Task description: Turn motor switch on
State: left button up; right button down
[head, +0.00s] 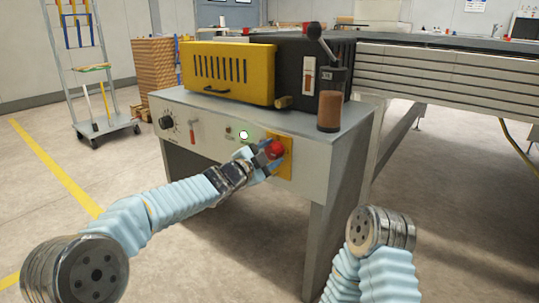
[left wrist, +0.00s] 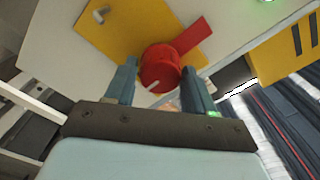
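The red rotary switch (head: 275,150) sits on a yellow plate (head: 287,163) at the right end of the machine's front panel. My left gripper (head: 261,158) is at the switch. In the left wrist view its two fingers (left wrist: 158,88) are spread on either side of the knob, with slight gaps that look clear of it. My right gripper is out of view; only part of that arm shows.
The grey machine table (head: 250,110) carries a yellow vented housing (head: 228,72) and a brown cylinder (head: 329,110). The panel also has a black dial (head: 166,122), a small red switch (head: 193,127) and a lit green-white lamp (head: 243,134). Open floor lies in front.

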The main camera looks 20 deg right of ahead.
pick_arm(q)
jog(key=shift+o, duration=1.2)
jog(key=shift+a, duration=0.1)
jog(key=b+v, duration=0.1)
jog(key=v, duration=1.2)
jog(key=shift+s+a, duration=0.2)
jog(key=shift+s, duration=0.05)
jog(key=shift+f, duration=0.1)
